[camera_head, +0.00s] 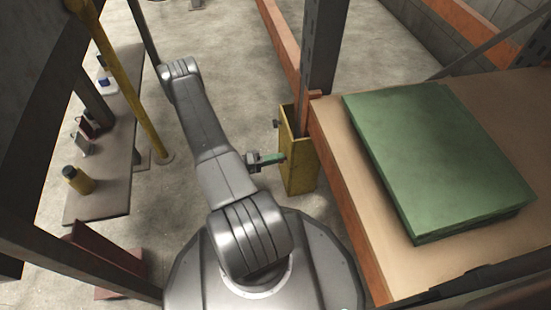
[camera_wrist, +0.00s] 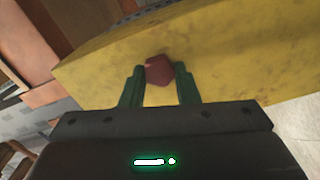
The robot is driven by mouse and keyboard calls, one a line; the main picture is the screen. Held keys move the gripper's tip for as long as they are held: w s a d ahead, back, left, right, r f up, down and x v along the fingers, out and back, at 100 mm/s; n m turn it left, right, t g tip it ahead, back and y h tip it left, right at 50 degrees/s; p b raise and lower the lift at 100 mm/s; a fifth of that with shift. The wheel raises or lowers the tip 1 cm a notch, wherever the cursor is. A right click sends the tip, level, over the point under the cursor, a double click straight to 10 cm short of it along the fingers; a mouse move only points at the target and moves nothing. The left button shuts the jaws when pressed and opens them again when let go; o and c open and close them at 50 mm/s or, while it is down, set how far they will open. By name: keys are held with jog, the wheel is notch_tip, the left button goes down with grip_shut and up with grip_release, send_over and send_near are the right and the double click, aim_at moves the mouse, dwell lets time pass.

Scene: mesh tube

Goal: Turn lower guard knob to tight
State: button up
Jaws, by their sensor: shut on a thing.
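The yellow guard (camera_head: 299,168) stands at the foot of the grey rack upright. In the wrist view its yellow face (camera_wrist: 235,45) fills the upper middle. The lower guard knob (camera_wrist: 160,70) is a dull red, faceted knob on that face. My gripper (camera_wrist: 159,80) has a green finger on each side of the knob and is shut on it. In the head view my gripper (camera_head: 274,158) meets the guard's left side, and the lower knob cannot be made out there. A small dark knob (camera_head: 276,122) shows higher on the guard.
A wooden rack shelf (camera_head: 345,180) with a green stack (camera_head: 435,155) lies right of the guard. A bench (camera_head: 100,205) with bottles and small items stands at left, near a yellow pole (camera_head: 125,80).

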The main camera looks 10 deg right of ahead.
dwell(0.3)
jog(key=o, duration=1)
jog(key=shift+a, duration=0.1)
jog(key=a+p, duration=0.1)
jog(key=a, duration=0.3)
jog(key=a+p, duration=0.1)
jog(key=a, duration=0.4)
jog(key=a+p, duration=0.1)
jog(key=a, duration=0.3)
jog(key=shift+s+a, duration=0.3)
jog(key=shift+a, duration=0.05)
jog(key=d+b, duration=0.1)
jog(key=d, duration=0.3)
jog(key=d+b, duration=0.1)
jog(key=d, duration=0.4)
jog(key=d+b, duration=0.1)
jog(key=d, duration=0.4)
jog(key=shift+w, duration=0.3)
jog(key=shift+a, duration=0.15)
